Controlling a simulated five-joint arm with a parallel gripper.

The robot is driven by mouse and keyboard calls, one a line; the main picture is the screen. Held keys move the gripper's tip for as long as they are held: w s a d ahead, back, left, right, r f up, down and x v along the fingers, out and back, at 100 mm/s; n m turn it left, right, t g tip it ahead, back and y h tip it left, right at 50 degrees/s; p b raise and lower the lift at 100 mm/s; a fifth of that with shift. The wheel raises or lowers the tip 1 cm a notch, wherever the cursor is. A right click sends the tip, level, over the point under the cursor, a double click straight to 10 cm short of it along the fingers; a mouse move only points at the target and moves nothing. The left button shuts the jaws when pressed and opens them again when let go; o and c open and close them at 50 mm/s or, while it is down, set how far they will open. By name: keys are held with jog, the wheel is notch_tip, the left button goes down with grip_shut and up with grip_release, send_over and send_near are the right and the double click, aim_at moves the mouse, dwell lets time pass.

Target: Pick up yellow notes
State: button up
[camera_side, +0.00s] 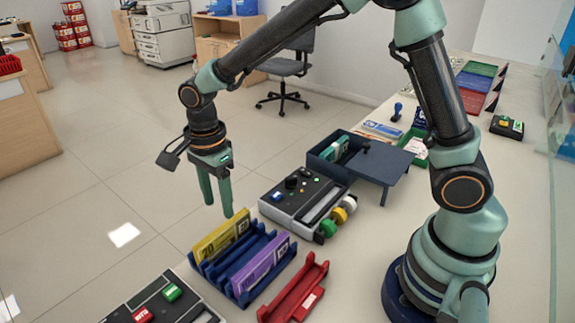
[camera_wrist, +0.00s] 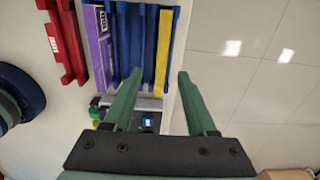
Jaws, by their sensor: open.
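The yellow notes (camera_side: 220,236) stand upright in the slot of the blue rack (camera_side: 236,285) nearest the floor side. In the wrist view the yellow notes (camera_wrist: 163,48) show edge-on, at the right side of the blue rack (camera_wrist: 122,42). Purple notes (camera_side: 258,265) stand in another slot of the same rack, and they also show in the wrist view (camera_wrist: 99,45). My gripper (camera_side: 216,208) is open and empty, with its fingers pointing down. In the wrist view the notes lie beyond my gripper (camera_wrist: 150,85), between the lines of its two fingers, apart from them.
A red rack (camera_side: 295,292) stands right of the blue rack. A dark machine (camera_side: 300,200) with colored rolls and a blue box with an open lid (camera_side: 360,160) stand behind. A panel with red and green buttons (camera_side: 160,302) is in front. Open floor lies left of the counter.

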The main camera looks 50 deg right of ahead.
aim_at(222, 228)
notch_tip(222, 228, down, 8)
jog(key=shift+w+d+f, duration=0.1)
jog(key=shift+w+f, duration=0.05)
jog(key=shift+f, duration=0.1)
dwell(0.4)
grip_shut()
